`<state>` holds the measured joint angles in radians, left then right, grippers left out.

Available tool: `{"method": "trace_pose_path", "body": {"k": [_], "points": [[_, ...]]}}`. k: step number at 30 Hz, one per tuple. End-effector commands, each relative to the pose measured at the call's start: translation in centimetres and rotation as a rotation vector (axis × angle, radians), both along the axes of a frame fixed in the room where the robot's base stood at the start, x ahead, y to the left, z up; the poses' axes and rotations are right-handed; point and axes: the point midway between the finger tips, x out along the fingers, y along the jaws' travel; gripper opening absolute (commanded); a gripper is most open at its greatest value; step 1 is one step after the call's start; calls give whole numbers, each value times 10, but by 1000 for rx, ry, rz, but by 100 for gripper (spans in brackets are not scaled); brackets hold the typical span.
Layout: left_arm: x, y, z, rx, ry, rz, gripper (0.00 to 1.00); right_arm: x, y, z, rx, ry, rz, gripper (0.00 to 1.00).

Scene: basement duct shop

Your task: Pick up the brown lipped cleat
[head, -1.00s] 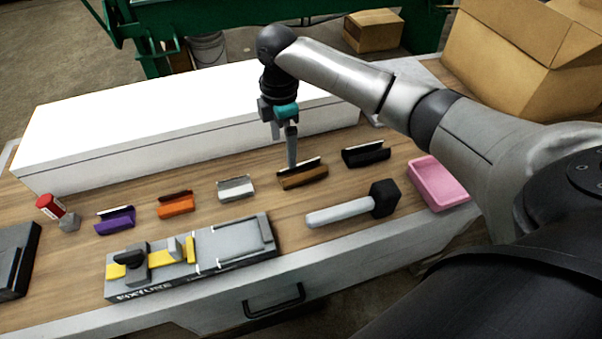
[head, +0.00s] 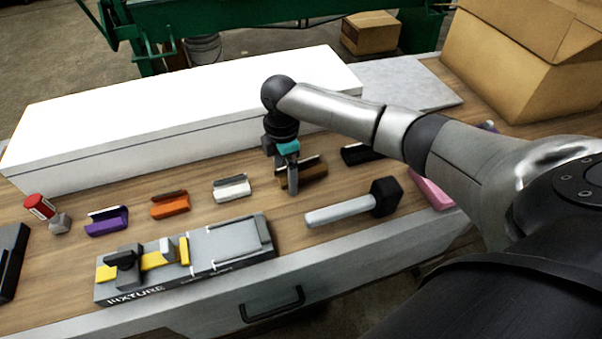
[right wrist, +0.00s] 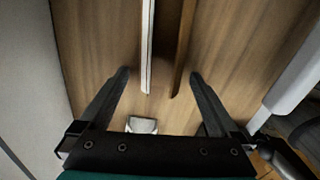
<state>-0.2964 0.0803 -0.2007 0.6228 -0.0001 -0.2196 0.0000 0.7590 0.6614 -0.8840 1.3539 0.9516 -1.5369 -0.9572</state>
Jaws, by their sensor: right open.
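The brown lipped cleat (head: 316,170) lies on the wooden bench top between the white cleat and the black cleat. My right gripper (head: 292,190) is low over its left end and hides part of it. In the right wrist view my right gripper (right wrist: 158,78) is open, with its two fingers spread wide. The brown cleat (right wrist: 181,50) runs lengthwise into the gap between the fingers, with a pale lip along one edge. Clear room shows between it and each finger, and nothing is held. My left gripper is not in view.
White (head: 232,188), orange (head: 170,205), purple (head: 107,221) and black (head: 358,153) cleats lie in the same row. A mallet (head: 342,214) and a grey fixture (head: 222,242) lie in front. A long white box (head: 180,125) stands behind. A pink tray (head: 432,190) is partly hidden by my arm.

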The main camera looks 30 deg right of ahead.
Motion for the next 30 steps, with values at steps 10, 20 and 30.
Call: {"method": "trace_pose_path", "body": {"k": [10, 20, 30], "points": [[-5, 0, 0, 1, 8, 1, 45, 0, 0, 0, 0, 0, 0, 65], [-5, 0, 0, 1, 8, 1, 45, 0, 0, 0, 0, 0, 0, 28], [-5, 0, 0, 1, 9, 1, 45, 0, 0, 1, 0, 0, 0, 6]]}}
